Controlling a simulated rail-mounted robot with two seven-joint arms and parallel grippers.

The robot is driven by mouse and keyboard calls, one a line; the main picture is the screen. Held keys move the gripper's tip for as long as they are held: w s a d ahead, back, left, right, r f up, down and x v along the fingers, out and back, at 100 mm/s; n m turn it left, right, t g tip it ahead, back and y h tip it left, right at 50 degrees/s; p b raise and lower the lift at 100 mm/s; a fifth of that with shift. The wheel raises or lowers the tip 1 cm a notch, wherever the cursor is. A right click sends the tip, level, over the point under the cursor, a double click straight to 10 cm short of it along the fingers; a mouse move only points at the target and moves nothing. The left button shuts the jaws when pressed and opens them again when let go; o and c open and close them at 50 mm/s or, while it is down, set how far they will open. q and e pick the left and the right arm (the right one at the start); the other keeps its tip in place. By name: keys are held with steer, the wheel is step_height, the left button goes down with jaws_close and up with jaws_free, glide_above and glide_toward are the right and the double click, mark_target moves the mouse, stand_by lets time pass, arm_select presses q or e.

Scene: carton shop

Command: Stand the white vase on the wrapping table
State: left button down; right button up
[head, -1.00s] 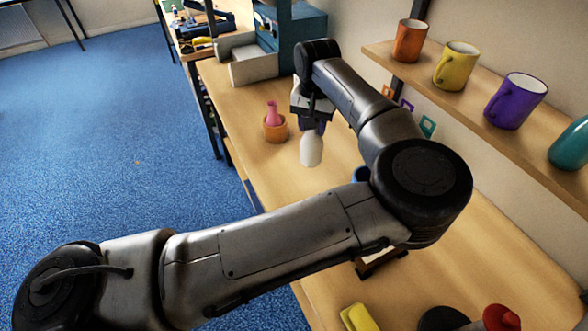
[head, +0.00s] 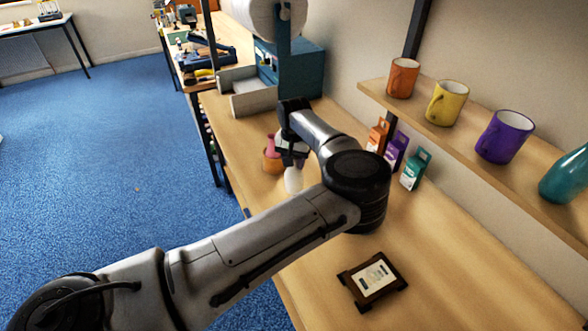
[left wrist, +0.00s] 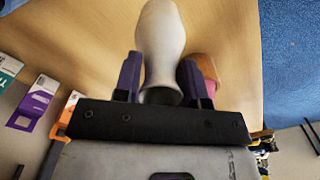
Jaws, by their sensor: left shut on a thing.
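The white vase (head: 293,180) hangs below my left gripper (head: 292,163), over the wooden table (head: 440,245). My left gripper is shut on the vase. In the left wrist view, the vase (left wrist: 160,40) stands out between the two purple-grey fingers (left wrist: 158,85). Its base looks close to the table, but I cannot tell whether it touches. My right gripper is in neither view.
An orange pot (head: 270,165) with a pink bottle-like thing (head: 271,145) stands just left of the vase. Small cartons (head: 396,150) stand along the wall, under a shelf of mugs (head: 447,102). The table between is mostly clear.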

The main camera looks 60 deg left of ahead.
mark_target(294, 170)
arm_select(q)
steer(key=shift+f+p, duration=0.55)
steer(key=shift+f, duration=1.45)
steer(key=shift+f, duration=0.1)
steer(key=shift+f+b, duration=0.15)
steer(key=shift+b, duration=0.2)
steer(key=c, duration=0.7)
jaws_free()
